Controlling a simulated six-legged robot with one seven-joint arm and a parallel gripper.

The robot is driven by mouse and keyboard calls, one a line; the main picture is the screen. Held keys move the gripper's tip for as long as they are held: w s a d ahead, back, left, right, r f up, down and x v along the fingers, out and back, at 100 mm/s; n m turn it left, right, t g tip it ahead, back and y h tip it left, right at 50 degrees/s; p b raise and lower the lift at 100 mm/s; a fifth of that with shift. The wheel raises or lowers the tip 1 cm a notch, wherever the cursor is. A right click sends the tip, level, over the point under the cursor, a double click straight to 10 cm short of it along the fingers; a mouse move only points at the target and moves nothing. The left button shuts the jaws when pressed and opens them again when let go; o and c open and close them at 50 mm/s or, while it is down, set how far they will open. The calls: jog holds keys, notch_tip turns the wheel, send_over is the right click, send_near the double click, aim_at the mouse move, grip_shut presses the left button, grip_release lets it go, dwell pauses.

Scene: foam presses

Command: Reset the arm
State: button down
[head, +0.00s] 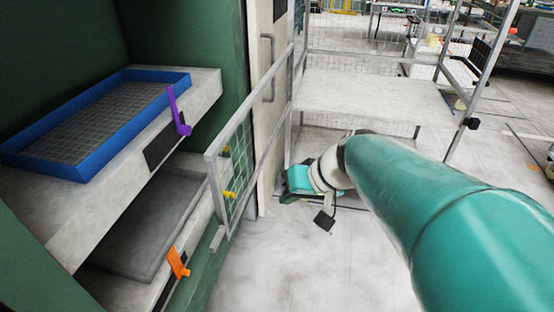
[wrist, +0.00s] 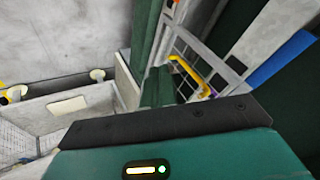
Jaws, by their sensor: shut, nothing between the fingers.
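My teal arm reaches in from the right of the head view. My gripper (head: 301,180) is at its far end, low beside the guard gate and in front of the grey table. It is small here and holds nothing that I can see. In the wrist view its teal housing with a lit strip (wrist: 146,170) and a dark edge (wrist: 165,122) fill the bottom; the fingertips are hidden. The gripper is shut and empty.
The green press at left holds a blue-rimmed tray (head: 100,119), with a purple lever (head: 178,112) and an orange lever (head: 178,263). A metal guard gate (head: 238,130) stands beside it. A grey table (head: 372,98) is behind my gripper. Open floor (head: 285,270) lies in front.

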jog(key=s+d+r+m+t+h, duration=0.1)
jog(key=s+d+h, duration=0.5)
jog(key=s+d, duration=0.3)
jog(key=s, duration=0.3)
jog(key=shift+s+d+r+m, duration=0.25)
jog(key=shift+s+d+m, duration=0.05)
jog(key=shift+s+d, duration=0.1)
